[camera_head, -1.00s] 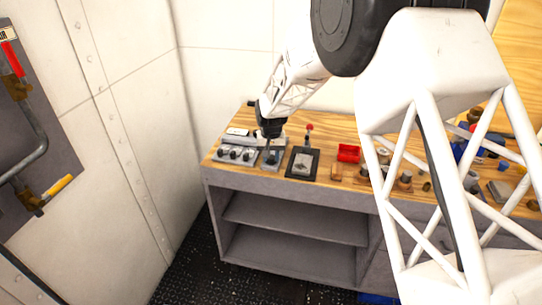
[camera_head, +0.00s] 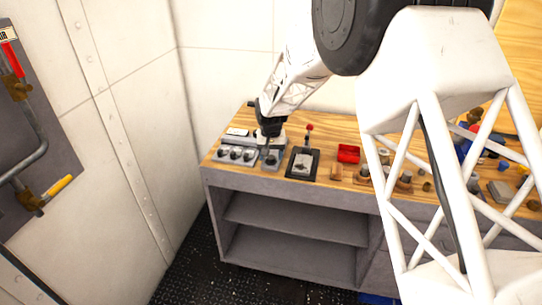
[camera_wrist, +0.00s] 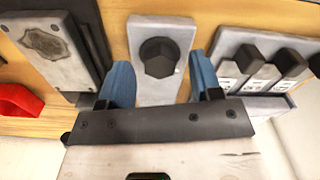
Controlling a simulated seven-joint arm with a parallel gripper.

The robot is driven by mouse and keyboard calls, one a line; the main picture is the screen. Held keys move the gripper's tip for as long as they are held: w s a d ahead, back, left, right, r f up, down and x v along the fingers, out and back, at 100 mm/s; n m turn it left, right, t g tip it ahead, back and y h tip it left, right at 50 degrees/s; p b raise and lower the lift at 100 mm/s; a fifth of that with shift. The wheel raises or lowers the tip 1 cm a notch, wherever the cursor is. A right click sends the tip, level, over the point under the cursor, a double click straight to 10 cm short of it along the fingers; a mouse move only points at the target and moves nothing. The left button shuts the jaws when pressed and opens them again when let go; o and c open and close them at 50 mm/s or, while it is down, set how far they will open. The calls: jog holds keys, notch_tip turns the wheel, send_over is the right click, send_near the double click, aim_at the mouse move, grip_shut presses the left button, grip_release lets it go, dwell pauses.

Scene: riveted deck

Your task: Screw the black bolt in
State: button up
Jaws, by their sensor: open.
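The black bolt (camera_wrist: 158,57) has a dark hexagonal head and sits on a light grey block (camera_wrist: 147,95). In the wrist view my gripper (camera_wrist: 161,78) has its two blue fingers apart, one on each side of the block's near part. The bolt head lies between and just beyond the fingertips, and nothing is held. In the head view my gripper (camera_head: 269,138) is over the grey block (camera_head: 271,164) near the left end of the bench. How deep the bolt sits cannot be seen.
A panel with several dark switches (camera_wrist: 262,70) is close on the right in the wrist view. A dark-framed plate with a red-tipped lever (camera_head: 302,164) and a red box (camera_head: 348,153) stand to the right on the wooden bench (camera_head: 324,130). Walls close in behind and left.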

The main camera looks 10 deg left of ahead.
aim_at(271, 157)
jog(key=shift+r, duration=3.6)
jog(key=shift+d+r, duration=0.1)
jog(key=shift+r, duration=0.05)
jog(key=s+d+r+m, duration=0.1)
jog(key=s+d+r, duration=0.45)
jog(key=d, duration=0.25)
jog(key=s+d+r+t, duration=0.1)
jog(key=s+d+r, duration=0.4)
jog(key=s+d, duration=0.3)
jog(key=s+d+r+m, duration=0.1)
jog(key=s+d+r, duration=0.45)
jog(key=d, duration=0.35)
jog(key=s+d, duration=0.4)
jog(key=s, duration=0.4)
jog(key=s+d+t, duration=0.1)
jog(key=s+d, duration=0.4)
jog(key=s, duration=0.4)
jog(key=s+d+m, duration=0.1)
jog(key=s+d, duration=0.3)
jog(key=s, duration=0.4)
jog(key=shift+s+d+f+t, duration=0.25)
jog(key=shift+s+d+t, duration=0.05)
jog(key=shift+s+d, duration=0.1)
